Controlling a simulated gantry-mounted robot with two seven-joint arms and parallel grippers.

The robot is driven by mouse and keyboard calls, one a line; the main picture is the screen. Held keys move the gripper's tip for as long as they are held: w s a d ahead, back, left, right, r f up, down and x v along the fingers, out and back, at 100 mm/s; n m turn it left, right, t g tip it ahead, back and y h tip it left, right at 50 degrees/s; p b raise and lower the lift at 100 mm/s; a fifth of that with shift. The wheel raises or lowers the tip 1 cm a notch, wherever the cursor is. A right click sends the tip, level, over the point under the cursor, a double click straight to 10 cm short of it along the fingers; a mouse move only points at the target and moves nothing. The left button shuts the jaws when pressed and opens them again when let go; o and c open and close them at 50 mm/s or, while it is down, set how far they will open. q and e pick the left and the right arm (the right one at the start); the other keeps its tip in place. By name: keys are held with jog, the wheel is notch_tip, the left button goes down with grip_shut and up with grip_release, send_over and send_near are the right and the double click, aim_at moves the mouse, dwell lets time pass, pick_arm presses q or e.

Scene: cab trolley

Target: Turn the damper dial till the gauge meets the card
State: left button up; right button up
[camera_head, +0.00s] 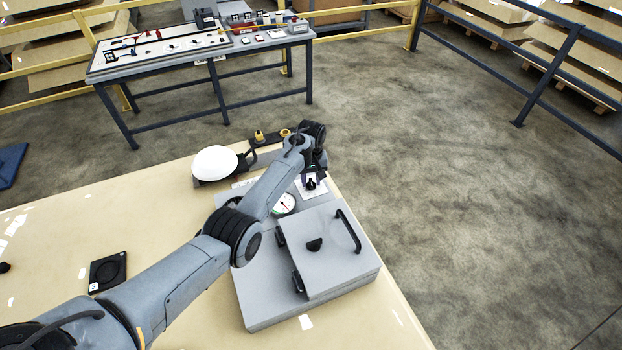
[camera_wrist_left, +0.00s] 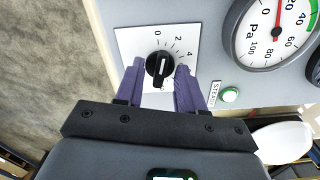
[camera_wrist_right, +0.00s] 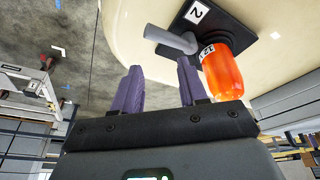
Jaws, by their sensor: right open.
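The damper dial is a black knob (camera_wrist_left: 159,68) on a white plate with a number scale, at the top of the grey unit. It also shows in the head view (camera_head: 310,184). My left gripper (camera_wrist_left: 160,70) has its purple fingers apart, one on each side of the knob; I cannot tell whether they touch it. The gauge (camera_wrist_left: 274,32) is round and white with a red needle and a green arc, marked Pa; it also shows in the head view (camera_head: 284,204). I cannot make out the card. My right gripper (camera_wrist_right: 162,88) is open and empty.
The grey unit (camera_head: 258,300) has a door with a black handle. A white dome (camera_head: 214,163) and a black tile (camera_head: 108,270) are on the table. An orange jar (camera_wrist_right: 222,82) is near my right gripper.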

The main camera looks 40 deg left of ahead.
pick_arm(q)
grip_shut()
pick_arm(e)
jog(key=shift+d, duration=0.15)
pick_arm(q)
jog(key=shift+r, duration=0.1)
pick_arm(e)
jog(key=shift+r, duration=0.2)
pick_arm(q)
jog(key=shift+m+p, duration=0.7)
jog(key=shift+m, duration=0.3)
pick_arm(e)
jog(key=shift+r, duration=0.5)
pick_arm(q)
jog(key=shift+m+p, duration=0.5)
jog(key=shift+m, duration=0.7)
pick_arm(e)
jog(key=shift+r, duration=0.5)
pick_arm(q)
jog(key=m, duration=0.2)
jog(key=shift+m, duration=0.3)
pick_arm(e)
jog(key=shift+r, duration=0.2)
pick_arm(q)
jog(key=shift+m+p, duration=0.3)
jog(key=shift+m, duration=1)
pick_arm(e)
jog(key=shift+r, duration=0.1)
